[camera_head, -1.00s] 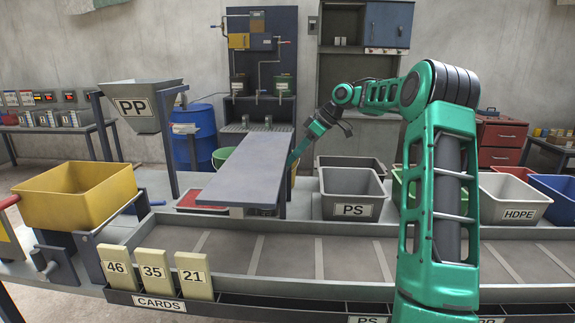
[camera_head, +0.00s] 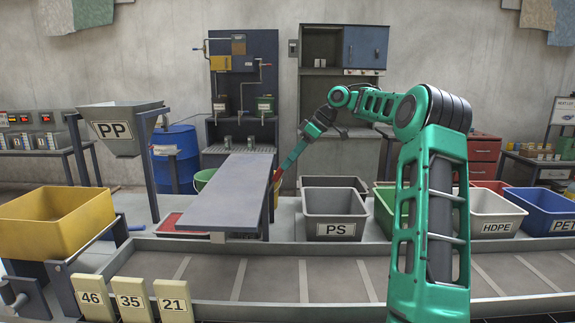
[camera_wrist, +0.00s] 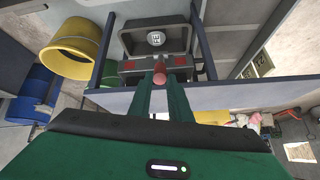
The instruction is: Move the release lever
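In the wrist view, a small red-pink knob on a handle (camera_wrist: 160,74) shows at the tips of my two green fingers. It looks like the end of a lever, but I cannot be sure that it is the release lever. My gripper (camera_wrist: 160,88) has its fingers apart, one on each side of the line to the knob. I cannot tell whether they touch it. In the head view, my gripper (camera_head: 287,170) points down and left beside the right edge of the tilted grey panel (camera_head: 238,185). A bit of red shows near its tips; the rest there is hidden.
The grey PS bin (camera_head: 335,228) stands right of my gripper. The PP hopper (camera_head: 112,130) and yellow bin (camera_head: 55,215) are at left. The grey conveyor trough (camera_head: 270,280) crosses in front. A blue drum (camera_head: 177,160) stands behind.

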